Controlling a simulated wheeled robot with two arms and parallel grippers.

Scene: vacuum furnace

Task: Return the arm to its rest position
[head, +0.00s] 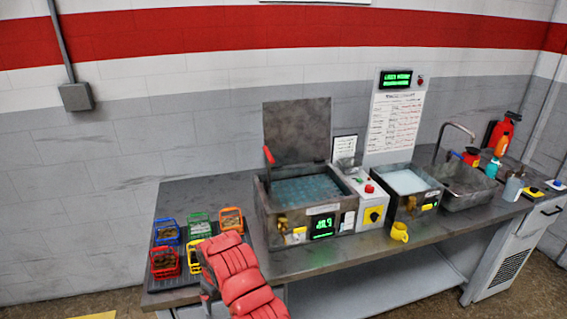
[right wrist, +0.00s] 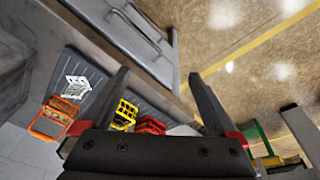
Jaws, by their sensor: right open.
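My right arm (head: 240,275), with red padded covers, rises from the bottom of the head view in front of the table's left part. Its gripper is mostly hidden behind the arm there. In the right wrist view the right gripper (right wrist: 157,74) shows two dark fingers spread wide apart with nothing between them. Beyond the fingers are the table edge, small baskets and the floor. My left gripper is not in view.
Blue (head: 166,232), green (head: 200,226), orange (head: 231,220), red (head: 165,263) and yellow (head: 194,257) baskets stand on a dark tray at the table's left. An open-lidded bath (head: 283,221), control box (head: 371,205), second bath (head: 408,190), yellow cup (head: 399,232) and sink (head: 465,187) extend rightward.

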